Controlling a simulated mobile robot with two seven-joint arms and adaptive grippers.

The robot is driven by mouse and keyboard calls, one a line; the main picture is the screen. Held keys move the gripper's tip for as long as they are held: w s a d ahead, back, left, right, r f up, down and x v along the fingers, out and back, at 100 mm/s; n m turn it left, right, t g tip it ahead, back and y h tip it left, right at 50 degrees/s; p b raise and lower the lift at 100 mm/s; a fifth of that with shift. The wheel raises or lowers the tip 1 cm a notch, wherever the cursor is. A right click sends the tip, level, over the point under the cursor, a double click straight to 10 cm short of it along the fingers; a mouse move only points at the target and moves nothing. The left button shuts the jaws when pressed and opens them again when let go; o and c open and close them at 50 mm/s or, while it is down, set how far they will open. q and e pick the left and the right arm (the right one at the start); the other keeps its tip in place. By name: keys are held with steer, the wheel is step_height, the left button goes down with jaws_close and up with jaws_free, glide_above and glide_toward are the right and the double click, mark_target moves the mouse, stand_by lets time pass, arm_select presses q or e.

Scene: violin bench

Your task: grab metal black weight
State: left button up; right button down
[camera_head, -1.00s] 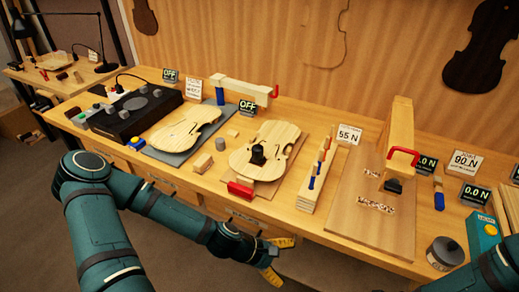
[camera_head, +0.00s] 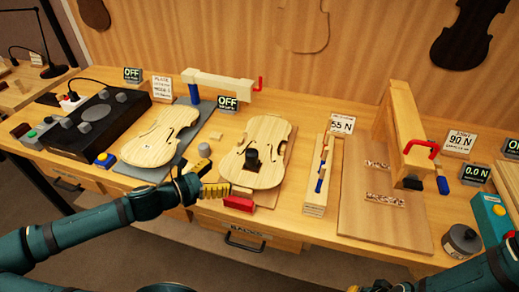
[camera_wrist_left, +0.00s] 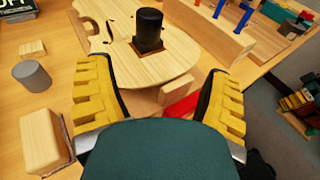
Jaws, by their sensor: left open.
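The black weight (camera_head: 251,158) is a short dark cylinder standing upright on a pale violin plate (camera_head: 266,133). It also shows in the left wrist view (camera_wrist_left: 149,30), ahead of the fingers. My left gripper (camera_head: 212,178) has yellow padded fingers. It is open and empty at the bench's front edge, to the left of the weight and apart from it. In the left wrist view the two fingers (camera_wrist_left: 155,85) are spread wide, with the weight beyond the gap between them. Only a small end part of my right arm shows at the bottom edge; its jaws cannot be made out.
A grey cylinder (camera_wrist_left: 31,76) and a wooden block (camera_wrist_left: 43,138) lie left of the fingers. A wooden rack (camera_head: 317,180) with small tools stands to the right. A second violin plate (camera_head: 160,137) lies left.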

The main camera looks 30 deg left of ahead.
mark_target(246, 158)
arm_select(q)
steer(key=x, duration=0.2)
steer(key=a+b+x, duration=0.1)
steer(key=x, duration=0.2)
steer(key=b+x, duration=0.1)
steer(key=x, duration=0.2)
steer(key=shift+w+a+r, duration=0.25)
steer(key=shift+w+r, duration=0.1)
steer(key=shift+r, duration=0.05)
steer(key=shift+b+x, duration=0.95)
steer(key=shift+x, duration=1.65)
steer(key=shift+w+a, duration=0.1)
jaws_close()
